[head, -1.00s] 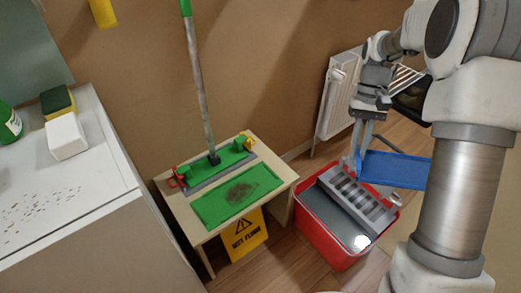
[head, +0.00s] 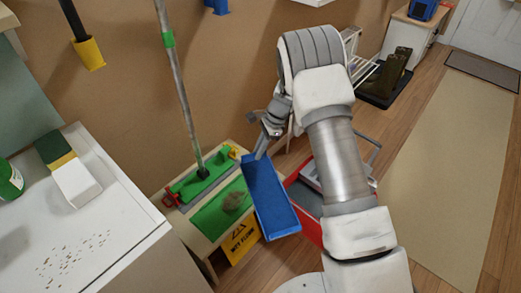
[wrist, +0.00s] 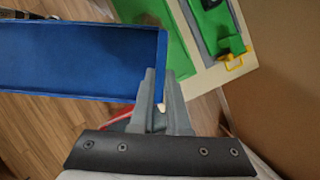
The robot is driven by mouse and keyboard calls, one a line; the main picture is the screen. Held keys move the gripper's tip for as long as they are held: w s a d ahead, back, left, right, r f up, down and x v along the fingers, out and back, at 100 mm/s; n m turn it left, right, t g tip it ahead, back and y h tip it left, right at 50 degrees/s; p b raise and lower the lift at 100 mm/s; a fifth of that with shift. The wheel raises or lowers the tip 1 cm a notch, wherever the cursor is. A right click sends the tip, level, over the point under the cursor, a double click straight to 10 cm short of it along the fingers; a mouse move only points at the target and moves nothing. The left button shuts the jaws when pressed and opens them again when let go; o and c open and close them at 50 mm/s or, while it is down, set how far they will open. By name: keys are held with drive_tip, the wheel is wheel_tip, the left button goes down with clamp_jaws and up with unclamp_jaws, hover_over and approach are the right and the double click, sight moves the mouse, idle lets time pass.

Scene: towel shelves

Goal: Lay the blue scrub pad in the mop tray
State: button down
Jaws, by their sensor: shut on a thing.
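My gripper (head: 260,150) is shut on the edge of a blue rectangular piece (head: 268,195), held above the floor in front of the low table. In the wrist view this piece (wrist: 75,60) has a raised rim, like a shallow tray. It lies left of the fingertips (wrist: 160,80). I cannot tell whether it is the scrub pad. A green rectangle (head: 208,221) with a brownish patch (head: 233,201) lies on the table; the blue piece hides its right part. Behind it is a green and grey flat mop head (head: 187,187) with an upright handle.
A red bucket (head: 309,225) stands right of the table, mostly hidden by my arm. A yellow wet-floor sign (head: 242,243) leans under the table front.

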drive_tip(key=shift+w+d+f+m+t+h+p, duration=0.15)
drive_tip(key=shift+w+f+m+t, duration=0.5)
drive_tip(key=shift+f+m, duration=1.45)
drive_tip(key=shift+w+d+f+m+t+h+p, duration=0.15)
drive_tip(key=shift+w+f+m+t, duration=0.5)
drive_tip(key=shift+f+m, duration=1.4)
drive_tip(key=shift+w+d+f+m+t+h+p, duration=0.15)
drive_tip(key=shift+w+f+m+t, duration=0.45)
drive_tip(key=shift+f+m, duration=1.45)
drive_tip(key=shift+s+a+f+b, duration=0.1)
drive_tip(key=shift+s+f+b, duration=0.05)
drive_tip(key=shift+f+b, duration=0.2)
drive_tip(key=shift+f+b, duration=1.25)
drive_tip(key=shift+f, duration=0.25)
drive_tip(key=shift+f+b, duration=0.7)
drive_tip(key=shift+f, duration=0.15)
drive_tip(key=c, duration=0.8)
unclamp_jaws()
drive_tip(key=p+v, duration=0.1)
drive_tip(key=v, duration=0.4)
drive_tip(key=p+v, duration=0.2)
drive_tip(key=v, duration=0.4)
drive_tip(key=p+v, duration=0.2)
drive_tip(key=v, duration=0.4)
drive_tip(key=shift+s+r, duration=0.2)
drive_tip(key=shift+s, duration=0.1)
